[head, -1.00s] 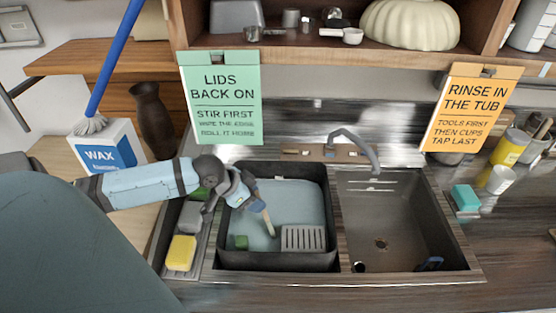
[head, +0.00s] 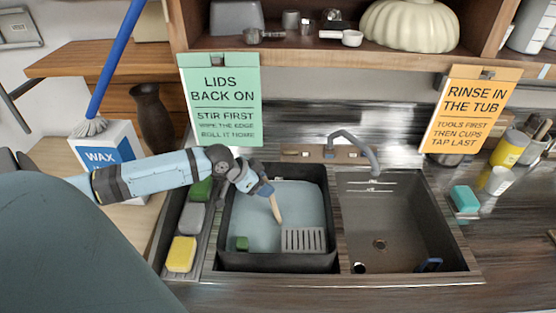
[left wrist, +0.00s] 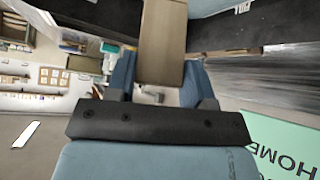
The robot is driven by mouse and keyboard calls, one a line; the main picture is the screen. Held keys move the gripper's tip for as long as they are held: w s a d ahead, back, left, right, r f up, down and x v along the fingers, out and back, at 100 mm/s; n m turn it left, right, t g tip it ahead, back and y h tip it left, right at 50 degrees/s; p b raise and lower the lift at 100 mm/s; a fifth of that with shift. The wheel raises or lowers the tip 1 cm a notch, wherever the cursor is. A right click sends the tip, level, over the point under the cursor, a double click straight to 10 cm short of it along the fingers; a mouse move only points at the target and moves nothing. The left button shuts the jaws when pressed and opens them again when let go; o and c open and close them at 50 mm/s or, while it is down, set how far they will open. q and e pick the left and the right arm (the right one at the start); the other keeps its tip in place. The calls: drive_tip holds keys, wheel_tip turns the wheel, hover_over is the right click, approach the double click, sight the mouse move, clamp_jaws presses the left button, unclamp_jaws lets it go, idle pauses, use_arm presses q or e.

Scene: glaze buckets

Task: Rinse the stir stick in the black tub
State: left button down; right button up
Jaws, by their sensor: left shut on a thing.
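The black tub (head: 228,259) sits in the left sink basin, with pale bluish water (head: 298,205) in it. My left gripper (head: 265,190) is over the left part of the tub, shut on the wooden stir stick (head: 275,208). The stick slants down to the right, and its lower end is at or just over the water; I cannot tell which. In the left wrist view the stick (left wrist: 162,45) is a broad tan bar between the two blue fingers (left wrist: 160,85). My right gripper is not in view.
A grey slotted rack (head: 303,240) and a green block (head: 241,243) are in the tub's front part. A tray on the left holds a yellow sponge (head: 181,254).

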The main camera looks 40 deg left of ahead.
use_arm(q)
wheel_tip(320, 180, up, 17)
drive_tip(key=s+a+p, duration=0.1)
drive_tip(key=s+a, duration=0.1)
drive_tip(key=shift+s+f+p, duration=0.15)
drive_tip(key=shift+s+p, duration=0.05)
drive_tip(key=shift+p, duration=0.2)
idle(0.7)
idle(0.6)
